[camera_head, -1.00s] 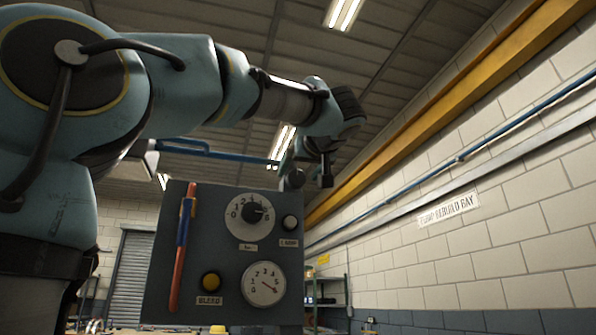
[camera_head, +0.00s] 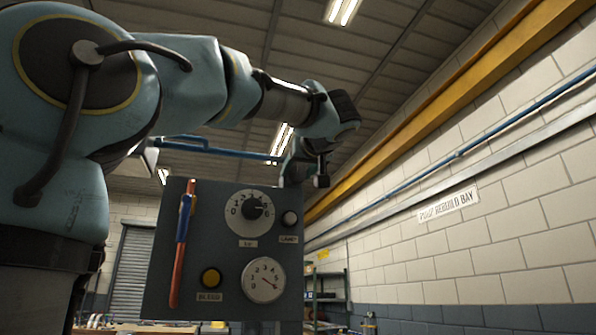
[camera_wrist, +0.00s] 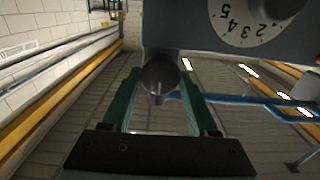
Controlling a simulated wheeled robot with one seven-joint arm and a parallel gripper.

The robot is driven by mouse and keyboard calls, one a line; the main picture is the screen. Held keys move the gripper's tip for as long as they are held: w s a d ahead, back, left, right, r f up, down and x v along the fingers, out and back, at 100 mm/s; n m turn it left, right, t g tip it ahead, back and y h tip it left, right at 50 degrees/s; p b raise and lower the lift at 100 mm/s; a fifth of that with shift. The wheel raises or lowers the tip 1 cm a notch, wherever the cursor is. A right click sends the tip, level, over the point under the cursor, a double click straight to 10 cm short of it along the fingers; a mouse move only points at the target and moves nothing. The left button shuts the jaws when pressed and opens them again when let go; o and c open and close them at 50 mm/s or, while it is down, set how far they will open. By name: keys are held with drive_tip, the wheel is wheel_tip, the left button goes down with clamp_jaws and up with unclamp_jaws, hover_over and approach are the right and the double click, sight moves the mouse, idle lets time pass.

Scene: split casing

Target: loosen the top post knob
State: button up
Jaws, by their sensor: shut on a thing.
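The dark top post knob (camera_wrist: 160,73) stands at the edge of the grey casing panel (camera_wrist: 225,42) in the wrist view. My gripper (camera_wrist: 160,80) has its two green fingers on either side of the knob and is shut on it. In the head view my gripper (camera_head: 303,172) is at the upper right corner of the panel (camera_head: 225,290), and the knob is mostly hidden by the gripper there.
A block wall (camera_head: 480,250) stands to the right. Space above the panel's right corner looks clear.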

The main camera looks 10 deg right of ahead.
drive_tip(key=c, duration=0.5)
drive_tip(key=shift+o, duration=0.2)
drive_tip(key=shift+n, duration=0.3)
drive_tip(key=n+p, duration=0.1)
drive_tip(key=n, duration=0.1)
drive_tip(key=shift+a+r+n, duration=0.1)
drive_tip(key=shift+n, duration=0.2)
drive_tip(key=n, duration=0.4)
drive_tip(key=shift+a+n, duration=0.1)
drive_tip(key=shift+n, duration=0.2)
drive_tip(key=n, duration=0.4)
drive_tip(key=shift+f+n+b, duration=0.25)
drive_tip(key=shift+n+b, duration=0.05)
drive_tip(key=shift+b, duration=0.05)
drive_tip(key=shift+n+b, duration=0.55)
drive_tip(key=shift+n, duration=1.25)
drive_tip(key=shift+a, duration=0.1)
